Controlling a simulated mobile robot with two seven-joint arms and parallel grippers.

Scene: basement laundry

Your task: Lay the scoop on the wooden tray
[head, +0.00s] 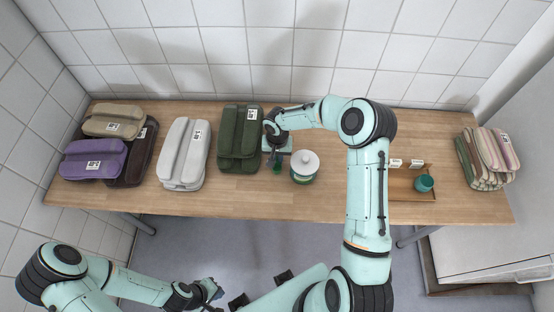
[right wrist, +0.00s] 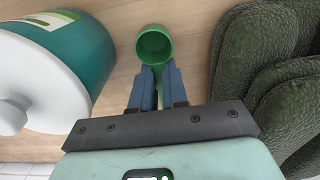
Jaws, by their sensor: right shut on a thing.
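The green scoop (right wrist: 154,45) shows in the right wrist view, its round cup ahead of the fingertips. In the head view it is a small green shape (head: 277,166) between the dark green towel and the lidded jar. My right gripper (right wrist: 155,78) is shut on the scoop's handle; it also shows in the head view (head: 275,151), partly hidden by its own wrist. The wooden tray (head: 402,188) sits on the right of the table, its left part hidden behind my right arm. My left gripper (head: 212,289) is low in front of the table, its jaws too small to judge.
The teal jar with a white lid (head: 304,166) stands close right of the scoop; the dark green folded towel (head: 239,140) is close left. A teal container (head: 424,183) stands in the tray, with small labels at its back. More folded towels lie left and far right.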

